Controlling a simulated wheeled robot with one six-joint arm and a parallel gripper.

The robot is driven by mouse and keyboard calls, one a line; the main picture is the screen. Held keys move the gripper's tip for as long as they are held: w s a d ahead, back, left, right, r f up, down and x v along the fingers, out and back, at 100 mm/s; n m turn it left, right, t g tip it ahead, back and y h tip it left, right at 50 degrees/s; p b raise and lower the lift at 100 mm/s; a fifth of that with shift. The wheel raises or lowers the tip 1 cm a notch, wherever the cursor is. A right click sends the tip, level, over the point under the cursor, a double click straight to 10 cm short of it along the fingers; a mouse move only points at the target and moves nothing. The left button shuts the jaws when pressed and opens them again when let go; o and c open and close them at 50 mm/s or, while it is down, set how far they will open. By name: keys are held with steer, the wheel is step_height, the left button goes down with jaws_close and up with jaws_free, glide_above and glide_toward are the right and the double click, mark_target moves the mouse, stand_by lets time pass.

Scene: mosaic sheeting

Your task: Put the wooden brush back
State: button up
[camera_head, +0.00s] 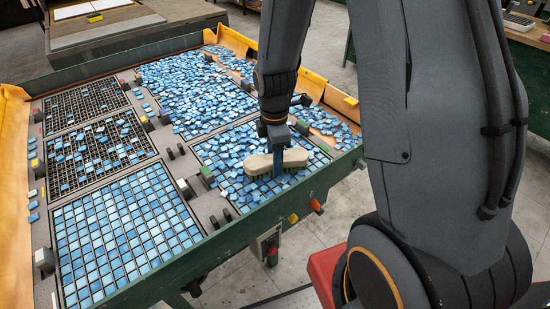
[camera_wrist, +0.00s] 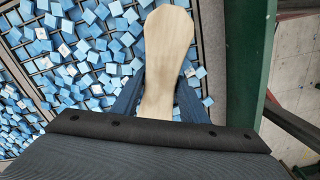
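The wooden brush (camera_head: 277,161) has a pale wooden body with bristles beneath it. It lies level across the near right grid, over loose blue tiles. My gripper (camera_head: 278,166) comes down on the middle of the brush, with blue fingers on its sides. In the wrist view the brush (camera_wrist: 168,50) passes between the two fingers, which look closed against it. Whether the bristles touch the tiles is hard to tell. The finger tips are partly hidden by the brush.
A green-edged table (camera_head: 250,217) holds the grids. The near left grid (camera_head: 125,232) is full of blue tiles; the two grids behind are partly filled. Loose tiles (camera_head: 190,90) heap at the back right. Small dark blocks and coloured clips stand along the dividers.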

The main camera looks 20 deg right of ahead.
steer(key=shift+o, duration=1.3)
steer(key=shift+r, duration=0.15)
step_height(320, 180, up, 12)
steer(key=b, duration=0.2)
steer(key=s+f+m+t, duration=0.1)
steer(key=s+f+m, duration=0.2)
steer(key=s+m, duration=0.6)
steer(key=m, duration=0.8)
steer(key=shift+s+d+f, duration=0.15)
steer(key=shift+s+d, duration=0.1)
steer(key=shift+d, duration=0.05)
